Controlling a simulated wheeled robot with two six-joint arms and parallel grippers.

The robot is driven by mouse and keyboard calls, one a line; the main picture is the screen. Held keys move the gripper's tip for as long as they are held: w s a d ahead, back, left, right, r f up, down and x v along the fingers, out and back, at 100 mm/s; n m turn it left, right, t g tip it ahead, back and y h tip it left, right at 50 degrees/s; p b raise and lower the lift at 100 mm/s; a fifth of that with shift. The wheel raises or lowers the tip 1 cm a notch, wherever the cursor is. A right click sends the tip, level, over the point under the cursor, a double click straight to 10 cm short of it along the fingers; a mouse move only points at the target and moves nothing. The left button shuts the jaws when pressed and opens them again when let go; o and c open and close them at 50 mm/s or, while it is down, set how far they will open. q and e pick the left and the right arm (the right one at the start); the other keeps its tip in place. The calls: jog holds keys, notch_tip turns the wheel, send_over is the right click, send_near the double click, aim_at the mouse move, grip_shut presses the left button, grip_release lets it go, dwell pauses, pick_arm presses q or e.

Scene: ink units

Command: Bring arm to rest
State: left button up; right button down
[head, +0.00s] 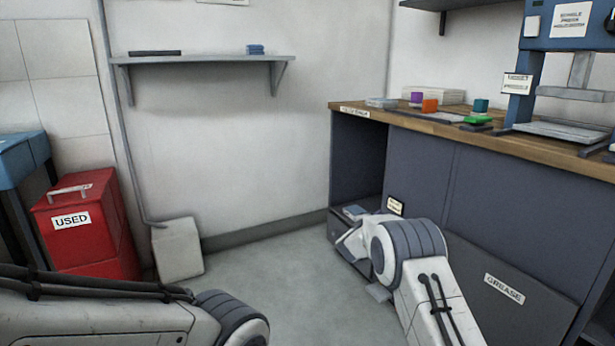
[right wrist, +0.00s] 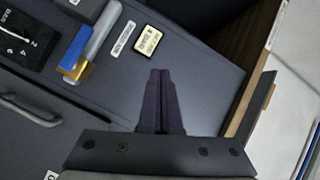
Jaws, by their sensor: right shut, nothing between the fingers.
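My right arm (head: 412,270) reaches in from the lower right of the head view, bent in front of the dark cabinet. Its gripper is mostly hidden there behind the wrist. In the right wrist view the right gripper (right wrist: 160,74) has its two dark fingers together with nothing between them. It is over a dark grey surface, apart from a small cream labelled block (right wrist: 148,41). My left arm (head: 110,318) crosses the lower left of the head view; its gripper is out of the picture.
The dark cabinet (head: 430,180) with a wooden top stands close to my right arm. In the wrist view, a blue and yellow piece (right wrist: 74,53) lies at upper left. A red bin (head: 90,225) marked USED stands left. The floor (head: 285,270) between is clear.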

jog(key=s+a+n+g+y, duration=0.2)
jog(key=s+a+n+y, duration=0.15)
jog(key=s+n, duration=0.35)
jog(key=s+a+n+g+y, duration=0.25)
jog(key=s+n+y, duration=0.25)
jog(key=s, duration=0.4)
jog(key=s+f+n+g, duration=0.3)
jog(key=s+n+g, duration=0.1)
jog(key=s, duration=1.1)
jog(key=s+f+n+g, duration=0.3)
jog(key=s+n, duration=0.1)
jog(key=s, duration=1.2)
jog(key=s+a+r+n+g+y+p, duration=0.1)
jog(key=s+a+r+n+g+p, duration=0.2)
jog(key=s+a+r+n+p, duration=0.8)
notch_tip(320, 180, up, 40)
jog(key=s+a+m+p, duration=0.1)
jog(key=m+p, duration=0.3)
jog(key=p, duration=3)
jog(key=shift+s+a+r+p, duration=0.2)
jog(key=shift+s+a+p, duration=0.15)
jog(key=shift+a, duration=0.15)
